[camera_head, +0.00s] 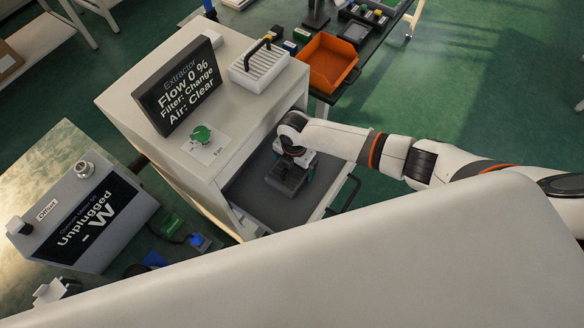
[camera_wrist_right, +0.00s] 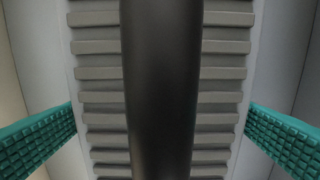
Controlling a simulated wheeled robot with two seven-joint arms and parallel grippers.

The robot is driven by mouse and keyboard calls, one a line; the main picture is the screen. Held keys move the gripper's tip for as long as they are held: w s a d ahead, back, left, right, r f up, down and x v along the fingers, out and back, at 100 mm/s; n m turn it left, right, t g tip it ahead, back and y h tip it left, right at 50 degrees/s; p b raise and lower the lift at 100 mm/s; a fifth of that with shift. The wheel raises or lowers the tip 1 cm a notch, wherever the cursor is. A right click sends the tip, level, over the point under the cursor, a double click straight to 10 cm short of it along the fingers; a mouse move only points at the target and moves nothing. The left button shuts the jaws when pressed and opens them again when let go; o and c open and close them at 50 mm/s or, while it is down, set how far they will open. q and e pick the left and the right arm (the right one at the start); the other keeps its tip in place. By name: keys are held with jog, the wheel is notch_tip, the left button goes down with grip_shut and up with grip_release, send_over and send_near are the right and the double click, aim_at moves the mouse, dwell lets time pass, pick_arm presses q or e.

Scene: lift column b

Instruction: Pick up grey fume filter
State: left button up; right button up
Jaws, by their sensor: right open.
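The grey fume filter (camera_head: 284,179) sits in the open drawer-like bay at the front of the white extractor. In the right wrist view it fills the middle as grey slats (camera_wrist_right: 99,72) with a dark handle bar (camera_wrist_right: 160,85) running over them. My right gripper (camera_head: 296,158) is over the filter and partly hides it. In the right wrist view the right gripper (camera_wrist_right: 160,116) is open, with one teal finger pad on each side of the handle and apart from it. My left gripper is not in view.
A white slatted filter with a dark handle (camera_head: 262,68) stands on the extractor (camera_head: 235,138), beside the display (camera_head: 178,86). An orange bin (camera_head: 329,64) is on the dark table behind. A unit reading Unplugged (camera_head: 84,217) stands at left. Bay walls surround the gripper closely.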

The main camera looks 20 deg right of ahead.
jog(key=c, duration=0.9)
notch_tip(320, 180, up, 10)
jog(key=shift+b, duration=0.4)
